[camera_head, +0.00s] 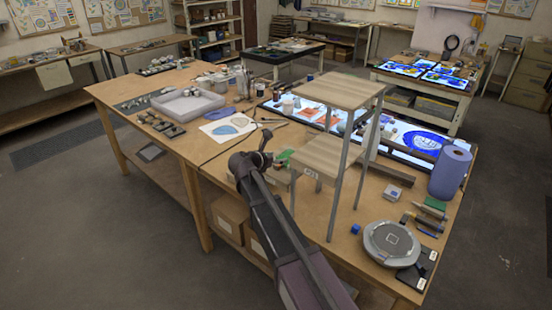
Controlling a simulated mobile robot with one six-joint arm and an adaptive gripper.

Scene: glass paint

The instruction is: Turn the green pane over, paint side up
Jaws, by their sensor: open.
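A small green piece (284,155), which looks like the green pane, shows just right of my gripper, beside a wooden two-level stand. Which side of it is painted is too small to tell. My gripper (270,160) is open, at the end of my dark arm over the table. I cannot tell whether it touches the green piece or how high it is above the table. Another flat green piece (435,203) lies at the right end of the table, near the blue roll.
The wooden stand (322,158) rises right beside my gripper. A lit panel with glass pieces (424,140) lies behind it. A blue roll (451,172) and a round grey device (391,243) stand at the right. A white tray (188,105) is at the left.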

